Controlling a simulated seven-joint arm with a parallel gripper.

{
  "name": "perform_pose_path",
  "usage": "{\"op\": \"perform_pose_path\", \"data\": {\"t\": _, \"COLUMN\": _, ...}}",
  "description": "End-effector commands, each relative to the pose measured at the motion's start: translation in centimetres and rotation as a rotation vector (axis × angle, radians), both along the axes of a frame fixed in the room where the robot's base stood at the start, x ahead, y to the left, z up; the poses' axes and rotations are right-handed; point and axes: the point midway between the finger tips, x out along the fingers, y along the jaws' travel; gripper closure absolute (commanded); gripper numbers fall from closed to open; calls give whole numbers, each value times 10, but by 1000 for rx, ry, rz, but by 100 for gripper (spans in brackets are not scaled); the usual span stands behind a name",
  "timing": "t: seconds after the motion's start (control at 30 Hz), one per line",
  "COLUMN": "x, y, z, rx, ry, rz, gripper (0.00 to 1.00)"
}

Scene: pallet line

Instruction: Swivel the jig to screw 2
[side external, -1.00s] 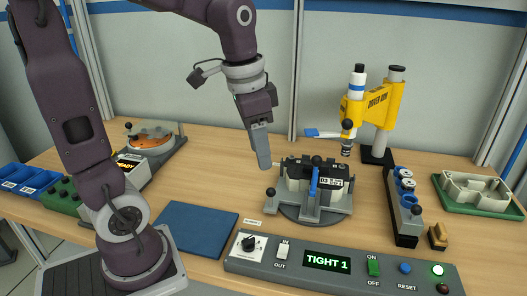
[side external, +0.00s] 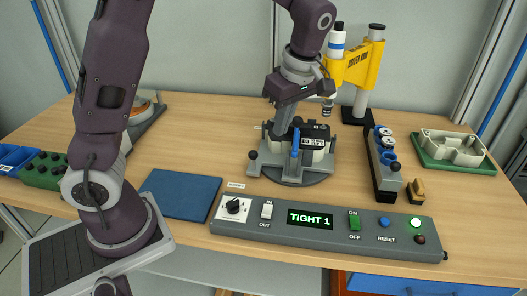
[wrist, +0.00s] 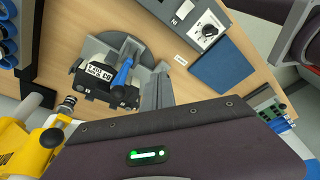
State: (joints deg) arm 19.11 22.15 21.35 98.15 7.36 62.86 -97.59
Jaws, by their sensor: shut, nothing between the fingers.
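The jig (side external: 267,171) is a grey round turntable with a clamp frame, a blue lever (side external: 295,142) and a black-knobbed handle at its left. It holds a dark and pale block with white labels (side external: 313,142). The jig also shows in the wrist view (wrist: 98,48), with the blue lever (wrist: 123,72). My gripper (side external: 280,138) points down at the jig's left part, in front of the block. In the wrist view my gripper (wrist: 156,88) is shut and empty beside the jig's edge. Whether it touches the jig cannot be told.
The yellow driver arm (side external: 355,65) stands behind the jig to the right. The control panel (side external: 330,238) in front reads TIGHT 1, with a green lamp lit. A rack (side external: 383,178) and green tray (side external: 455,166) lie right. A blue mat (side external: 178,194) lies left.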

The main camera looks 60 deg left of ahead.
Motion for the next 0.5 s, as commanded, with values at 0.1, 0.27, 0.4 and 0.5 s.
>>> {"op": "perform_pose_path", "data": {"t": 0.1, "x": 11, "y": 2, "z": -14, "rx": 47, "ry": 0, "rz": 96, "gripper": 100}}
{"op": "perform_pose_path", "data": {"t": 0.27, "x": 10, "y": 8, "z": -33, "rx": 51, "ry": 1, "rz": 112, "gripper": 100}}
{"op": "perform_pose_path", "data": {"t": 0.4, "x": 7, "y": 18, "z": -62, "rx": 50, "ry": 2, "rz": 112, "gripper": 100}}
{"op": "perform_pose_path", "data": {"t": 0.5, "x": 6, "y": 24, "z": -83, "rx": 49, "ry": 2, "rz": 111, "gripper": 100}}
